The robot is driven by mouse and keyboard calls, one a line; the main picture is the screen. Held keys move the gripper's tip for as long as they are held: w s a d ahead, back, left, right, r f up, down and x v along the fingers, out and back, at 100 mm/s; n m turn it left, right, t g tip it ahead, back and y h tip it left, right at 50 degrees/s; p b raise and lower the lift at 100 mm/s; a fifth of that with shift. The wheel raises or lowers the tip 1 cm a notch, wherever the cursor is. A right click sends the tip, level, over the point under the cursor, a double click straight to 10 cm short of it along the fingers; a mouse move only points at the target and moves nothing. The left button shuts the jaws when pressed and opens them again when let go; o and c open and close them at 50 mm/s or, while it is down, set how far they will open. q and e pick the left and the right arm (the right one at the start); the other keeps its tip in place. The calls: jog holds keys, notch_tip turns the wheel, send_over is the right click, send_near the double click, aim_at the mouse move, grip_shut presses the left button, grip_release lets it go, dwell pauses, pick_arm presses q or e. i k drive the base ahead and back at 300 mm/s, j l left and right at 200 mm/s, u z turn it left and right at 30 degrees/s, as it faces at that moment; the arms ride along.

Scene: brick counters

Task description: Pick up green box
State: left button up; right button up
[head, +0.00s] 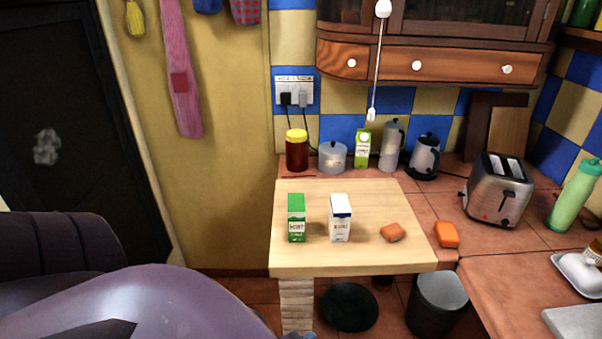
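A green and white carton (296,218), the green box, stands upright near the left front of the light wooden board (348,258) on the counter. Another light green and white carton (362,149) stands at the back against the tiled wall. Neither of my grippers shows in the head view. A large purple-grey rounded shape fills the lower left, and no fingers can be seen on it.
An orange-brown lump (392,232) lies on the board, and an orange block (447,234) lies beside it. A red jar with yellow lid (297,150), a lidded pot (332,157) and a kettle (424,157) stand behind. A toaster (497,189) is at right. The board's middle back is clear.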

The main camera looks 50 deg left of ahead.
aim_at(296, 211)
jog(key=l+u, duration=0.1)
jog(key=u, duration=0.25)
jog(key=l+u, duration=0.1)
jog(key=u, duration=0.25)
jog(key=l+u, duration=0.1)
jog(key=u, duration=0.25)
